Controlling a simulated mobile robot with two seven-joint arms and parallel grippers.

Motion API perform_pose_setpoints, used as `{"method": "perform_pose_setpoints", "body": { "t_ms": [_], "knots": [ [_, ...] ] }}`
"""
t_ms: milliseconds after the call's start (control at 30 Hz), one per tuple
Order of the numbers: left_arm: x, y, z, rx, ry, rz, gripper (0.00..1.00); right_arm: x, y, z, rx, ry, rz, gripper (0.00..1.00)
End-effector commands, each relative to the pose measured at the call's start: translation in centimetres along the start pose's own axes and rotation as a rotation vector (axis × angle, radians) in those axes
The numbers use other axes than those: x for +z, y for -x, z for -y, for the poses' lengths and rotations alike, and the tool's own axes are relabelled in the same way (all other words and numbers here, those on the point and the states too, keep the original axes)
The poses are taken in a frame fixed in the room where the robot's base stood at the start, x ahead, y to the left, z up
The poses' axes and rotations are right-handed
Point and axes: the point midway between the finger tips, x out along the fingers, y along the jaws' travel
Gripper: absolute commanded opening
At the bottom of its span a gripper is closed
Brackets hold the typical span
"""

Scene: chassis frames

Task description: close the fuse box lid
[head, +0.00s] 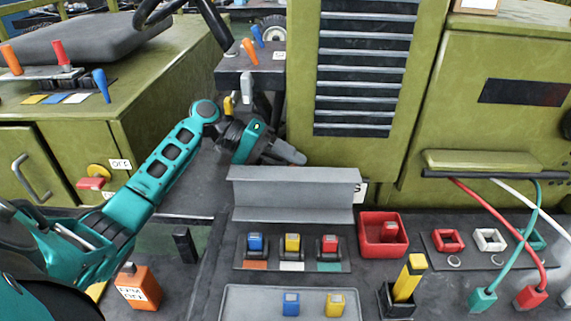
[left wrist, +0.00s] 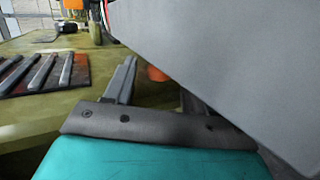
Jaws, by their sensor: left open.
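The fuse box lid (head: 295,184) is a grey bent plate standing raised at the back of the fuse panel (head: 243,264). Blue, yellow and red fuses sit uncovered on the panel in front of it. My left gripper (head: 291,156) is just behind the lid's top edge, pointing right. In the left wrist view the lid (left wrist: 230,55) fills the upper right and hides part of the right finger. The left gripper's fingers (left wrist: 158,80) are apart, with nothing held between them. I cannot tell whether the gripper touches the lid. My right gripper is not in view.
A grey tray (head: 233,305) with blue and yellow fuses lies in front. A red bin (head: 370,248) stands right of the panel, with a yellow-handled piece (head: 411,275) nearby. Red, white and green cables hang at the right. A green vented cabinet (head: 303,90) rises behind.

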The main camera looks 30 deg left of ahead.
Motion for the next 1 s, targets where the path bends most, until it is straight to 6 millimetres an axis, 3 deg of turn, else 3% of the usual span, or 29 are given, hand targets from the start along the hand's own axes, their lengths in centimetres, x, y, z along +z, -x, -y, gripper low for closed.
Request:
{"method": "perform_pose_setpoints", "body": {
  "t_ms": [167,700,1000],
  "knots": [
    [-0.01,0.01,0.0,0.0,0.0,0.0,0.53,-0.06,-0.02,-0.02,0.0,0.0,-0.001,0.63],
    [0.0,0.05,0.04,-0.001,0.0,0.0,0.01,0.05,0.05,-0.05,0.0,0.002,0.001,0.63],
    [0.0,0.05,0.06,-0.002,0.001,0.0,0.0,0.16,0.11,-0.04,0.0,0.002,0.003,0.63]
  ]
}}
